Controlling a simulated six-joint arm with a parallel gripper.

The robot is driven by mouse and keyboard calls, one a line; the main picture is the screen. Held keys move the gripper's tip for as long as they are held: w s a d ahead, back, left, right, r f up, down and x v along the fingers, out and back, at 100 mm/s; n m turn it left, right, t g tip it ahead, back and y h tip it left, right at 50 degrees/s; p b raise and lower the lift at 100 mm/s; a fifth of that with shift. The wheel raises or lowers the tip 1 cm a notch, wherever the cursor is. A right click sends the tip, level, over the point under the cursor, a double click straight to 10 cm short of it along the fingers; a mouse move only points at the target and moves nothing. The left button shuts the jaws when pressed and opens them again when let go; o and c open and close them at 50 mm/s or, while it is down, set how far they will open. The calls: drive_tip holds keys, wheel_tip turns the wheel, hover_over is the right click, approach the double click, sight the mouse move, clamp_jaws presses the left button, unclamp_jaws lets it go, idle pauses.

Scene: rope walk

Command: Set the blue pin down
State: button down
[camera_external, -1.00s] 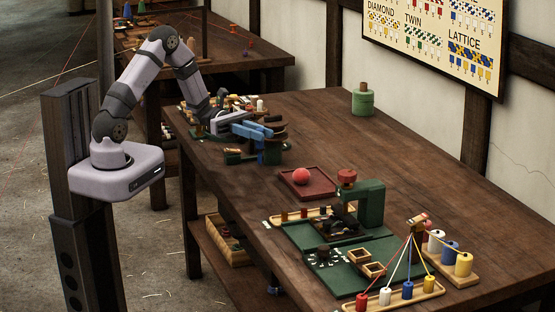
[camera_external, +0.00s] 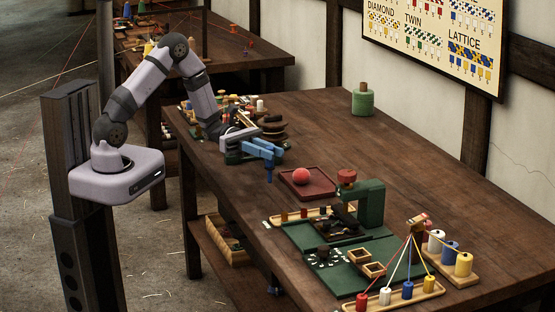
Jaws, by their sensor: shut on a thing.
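My gripper (camera_external: 274,154) has blue fingers and is over the left part of the long wooden table (camera_external: 330,125). It is shut on the blue pin (camera_external: 269,174), which hangs upright below the fingertips. The pin's upper part is hidden between the fingers. I cannot tell whether its lower end touches the table top; it is near the table's front edge.
A dark red tray (camera_external: 322,191) with a red ball (camera_external: 301,176) lies to the right of my gripper. Dark stacked discs (camera_external: 273,126) stand close behind it. Further right are a green stand (camera_external: 371,203) and a rack of coloured bobbins (camera_external: 408,291). Bare table lies behind the tray.

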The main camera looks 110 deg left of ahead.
sight(270, 174)
drive_tip(key=shift+f, duration=3.3)
drive_tip(key=shift+f, duration=0.1)
drive_tip(key=shift+f, duration=0.1)
drive_tip(key=c, duration=1.6)
unclamp_jaws()
drive_tip(key=shift+r, duration=0.25)
drive_tip(key=shift+s+a+f, duration=0.1)
drive_tip(key=shift+s, duration=0.15)
drive_tip(key=b+v, duration=0.2)
drive_tip(key=v, duration=0.9)
drive_tip(key=shift+s+a+b, duration=0.1)
drive_tip(key=shift+s+b, duration=0.15)
drive_tip(key=shift+b, duration=0.05)
